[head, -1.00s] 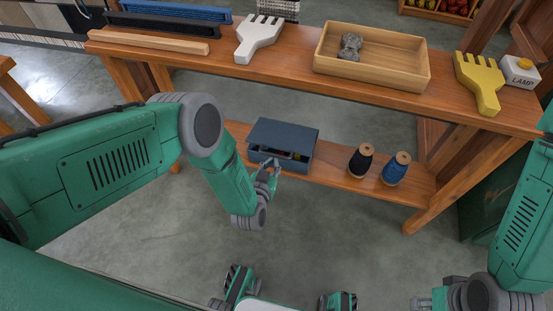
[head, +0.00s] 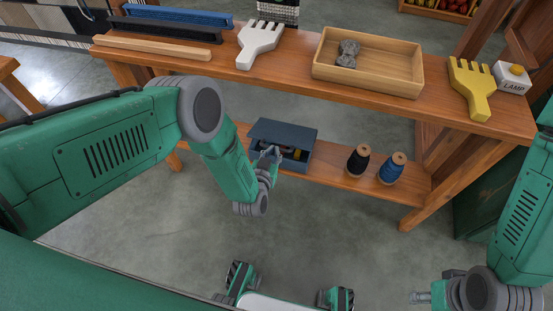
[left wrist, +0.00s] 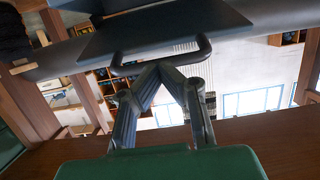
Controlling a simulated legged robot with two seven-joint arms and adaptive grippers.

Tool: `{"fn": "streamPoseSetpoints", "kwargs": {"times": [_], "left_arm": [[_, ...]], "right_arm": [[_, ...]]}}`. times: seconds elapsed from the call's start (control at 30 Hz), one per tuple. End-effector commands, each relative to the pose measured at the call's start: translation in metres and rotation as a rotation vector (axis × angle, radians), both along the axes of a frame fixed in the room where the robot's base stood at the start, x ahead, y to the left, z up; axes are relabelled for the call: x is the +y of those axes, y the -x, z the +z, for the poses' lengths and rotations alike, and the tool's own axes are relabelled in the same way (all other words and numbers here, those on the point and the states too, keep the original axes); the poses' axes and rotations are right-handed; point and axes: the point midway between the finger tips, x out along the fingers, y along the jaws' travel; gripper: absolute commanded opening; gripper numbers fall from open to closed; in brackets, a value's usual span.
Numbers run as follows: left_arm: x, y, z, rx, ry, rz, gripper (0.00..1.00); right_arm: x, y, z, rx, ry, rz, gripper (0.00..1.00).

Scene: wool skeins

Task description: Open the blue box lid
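The blue box (head: 297,163) stands on the lower shelf. Its dark blue lid (head: 284,134) is ajar, and some coloured contents show in the gap under its front edge. My left gripper (head: 270,153) is at the front of the box. In the left wrist view its two fingers (left wrist: 161,68) come together at the bar handle (left wrist: 202,55) on the edge of the lid (left wrist: 165,28); they appear shut on it. My right gripper (head: 420,297) is low at the right, far from the box, too small to tell its opening.
A black spool (head: 358,160) and a blue spool (head: 392,168) stand right of the box on the lower shelf (head: 335,180). The upper shelf (head: 290,72) overhangs behind, bearing a wooden tray (head: 368,80), a white comb (head: 258,45) and a yellow comb (head: 471,88).

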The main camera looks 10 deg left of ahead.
Motion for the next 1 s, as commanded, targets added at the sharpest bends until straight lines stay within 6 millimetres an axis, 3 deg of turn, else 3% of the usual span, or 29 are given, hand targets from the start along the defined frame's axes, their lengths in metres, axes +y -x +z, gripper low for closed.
{"fn": "streamPoseSetpoints", "kwargs": {"times": [0.7, 1.0], "left_arm": [[-0.001, -0.026, 0.042, -0.002, 0.000, 0.001, 0.00], [-0.001, -0.027, 0.043, -0.001, 0.000, 0.000, 0.00]], "right_arm": [[0.000, 0.000, 0.022, 0.000, 0.000, 0.000, 0.40], [0.000, 0.000, 0.021, 0.000, 0.000, 0.000, 0.40]]}}
